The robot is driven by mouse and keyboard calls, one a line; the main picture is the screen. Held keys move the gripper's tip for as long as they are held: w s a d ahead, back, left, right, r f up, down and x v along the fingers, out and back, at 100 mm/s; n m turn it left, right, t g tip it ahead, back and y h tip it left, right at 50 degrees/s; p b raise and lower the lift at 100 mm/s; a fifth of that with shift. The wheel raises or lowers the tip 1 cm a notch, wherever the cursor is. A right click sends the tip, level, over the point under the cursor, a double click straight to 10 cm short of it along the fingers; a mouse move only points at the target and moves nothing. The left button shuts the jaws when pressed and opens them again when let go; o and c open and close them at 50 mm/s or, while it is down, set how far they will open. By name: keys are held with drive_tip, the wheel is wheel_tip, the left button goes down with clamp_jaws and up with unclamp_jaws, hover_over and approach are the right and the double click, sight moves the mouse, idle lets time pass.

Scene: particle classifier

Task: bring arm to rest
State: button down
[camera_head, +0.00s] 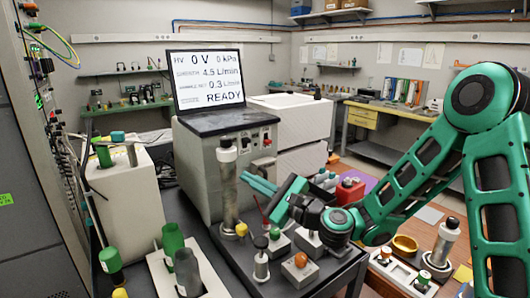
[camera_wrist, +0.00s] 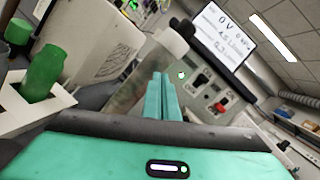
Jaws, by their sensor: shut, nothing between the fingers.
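My green arm reaches in from the right in the head view. My gripper (camera_head: 259,185) is shut and empty, with its fingers pointing left toward a tall metal cylinder (camera_head: 228,188) with a white cap. The wrist view shows the shut fingers (camera_wrist: 159,95) side by side, in front of part of the cylinder (camera_wrist: 145,70). I cannot tell whether the fingertips touch the cylinder. Behind it stands the grey classifier unit (camera_head: 196,155), and its screen (camera_head: 208,80) reads 0 V and READY.
Several small knobbed devices stand under my gripper, among them one with an orange knob (camera_head: 300,260). A wooden table (camera_head: 420,225) with a yellow ring (camera_head: 404,245) lies at the right.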

drive_tip(key=s+d+f+n+g+h, duration=0.25)
drive_tip(key=s+f+n+g, duration=0.35)
drive_tip(key=n, duration=0.6)
drive_tip(key=s+d+f+n+h, duration=0.1)
drive_tip(key=d+h, duration=0.1)
drive_tip(key=d, duration=0.2)
drive_tip(key=s+d+f+n+h, duration=0.1)
drive_tip(key=d+n+h, duration=0.1)
drive_tip(key=d, duration=0.2)
drive_tip(key=s+d+f+n+h, duration=0.1)
drive_tip(key=d+f+n+h, duration=0.1)
drive_tip(key=d, duration=0.2)
drive_tip(key=shift+s+h, duration=0.25)
drive_tip(key=s+d+r+n+g+h, duration=0.1)
drive_tip(key=s+d+h, duration=0.1)
drive_tip(key=s+d, duration=0.35)
drive_tip(key=s+d+r+h, duration=0.1)
drive_tip(key=s+d+h, duration=0.1)
drive_tip(key=d, duration=0.6)
drive_tip(key=s+d+r+n+g+h, duration=0.1)
drive_tip(key=s+d+h, duration=0.1)
drive_tip(key=s+d, duration=0.35)
drive_tip(key=s+d+f+m+g, duration=0.2)
drive_tip(key=s+d+m+g, duration=0.2)
drive_tip(key=s+d, duration=0.6)
drive_tip(key=s+m, duration=0.2)
drive_tip(key=s, duration=0.1)
drive_tip(key=shift+s+d, duration=0.3)
drive_tip(key=shift+d, duration=0.1)
